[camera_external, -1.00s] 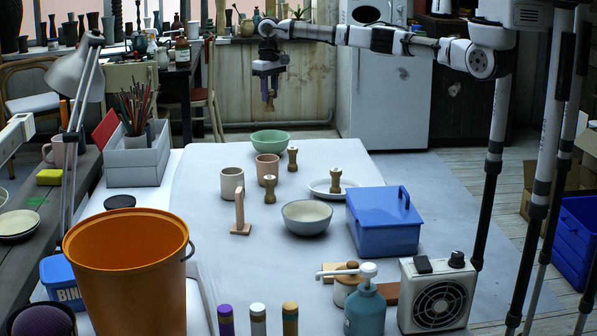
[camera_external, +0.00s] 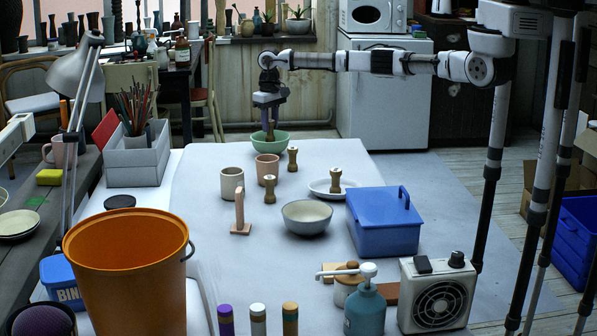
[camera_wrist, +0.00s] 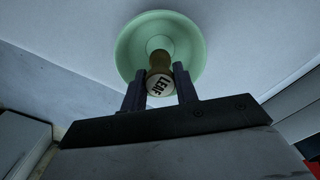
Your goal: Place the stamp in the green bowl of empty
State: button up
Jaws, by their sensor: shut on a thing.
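The green bowl (camera_external: 282,145) stands at the far end of the white table, and it also shows in the wrist view (camera_wrist: 128,48). My gripper (camera_external: 270,124) is low over the bowl, pointing down. In the wrist view my gripper (camera_wrist: 160,80) is shut on a brown wooden stamp (camera_wrist: 158,62), whose round pale face reads "LEAF". The stamp's other end is over or inside the bowl; I cannot tell whether it touches the bottom. Similar stamps stand on the table (camera_external: 292,160), nearer the front (camera_external: 270,190), and at a white plate (camera_external: 335,178).
A pink cup (camera_external: 267,170) and a pale cup (camera_external: 232,184) stand just in front of the green bowl. A grey-white bowl (camera_external: 307,217), a blue box (camera_external: 384,222) and a wooden stand (camera_external: 240,212) are nearer. The table right of the green bowl is clear.

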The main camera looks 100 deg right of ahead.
aim_at(270, 121)
jog(key=shift+f, duration=0.1)
jog(key=o, duration=1)
notch_tip(270, 121, up, 7)
jog(key=shift+p, duration=1.05)
